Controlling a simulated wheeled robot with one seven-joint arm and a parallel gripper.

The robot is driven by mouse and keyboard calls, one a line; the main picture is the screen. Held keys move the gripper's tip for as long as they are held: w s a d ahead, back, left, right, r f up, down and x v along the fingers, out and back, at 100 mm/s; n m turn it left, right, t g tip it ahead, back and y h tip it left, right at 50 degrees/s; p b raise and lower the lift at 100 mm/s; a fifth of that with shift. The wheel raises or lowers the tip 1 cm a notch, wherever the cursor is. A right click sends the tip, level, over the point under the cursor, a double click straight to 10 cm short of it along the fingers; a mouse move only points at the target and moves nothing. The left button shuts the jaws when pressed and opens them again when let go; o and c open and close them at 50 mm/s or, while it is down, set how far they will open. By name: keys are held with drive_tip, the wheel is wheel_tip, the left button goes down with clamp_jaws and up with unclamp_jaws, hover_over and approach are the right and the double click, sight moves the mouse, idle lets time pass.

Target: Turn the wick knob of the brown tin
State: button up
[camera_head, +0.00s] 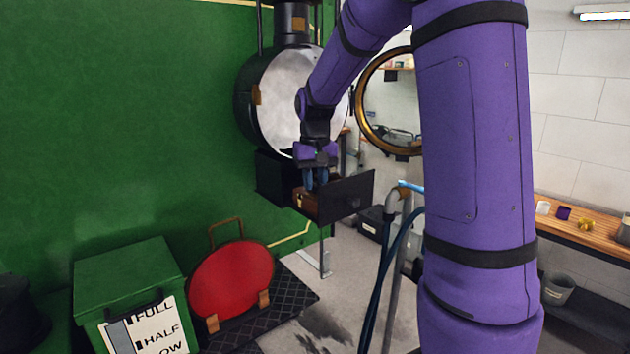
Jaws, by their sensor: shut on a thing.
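The brown tin (305,203) sits in the open black box (274,178) below the large round lamp (278,100). My gripper (316,184) points down at the top of the tin, in front of the lamp. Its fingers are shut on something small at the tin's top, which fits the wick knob. The fingers hide the knob, so I cannot see its shape or how far it is turned.
The box's black door (346,194) stands open just right of the tin. The lamp's round glazed door (390,103) hangs open behind my arm. A red disc (232,281) and a green box (128,285) stand lower left. A wooden shelf (585,232) holds small items at right.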

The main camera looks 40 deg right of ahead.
drive_tip(key=shift+n, duration=0.5)
drive_tip(key=o, duration=0.9)
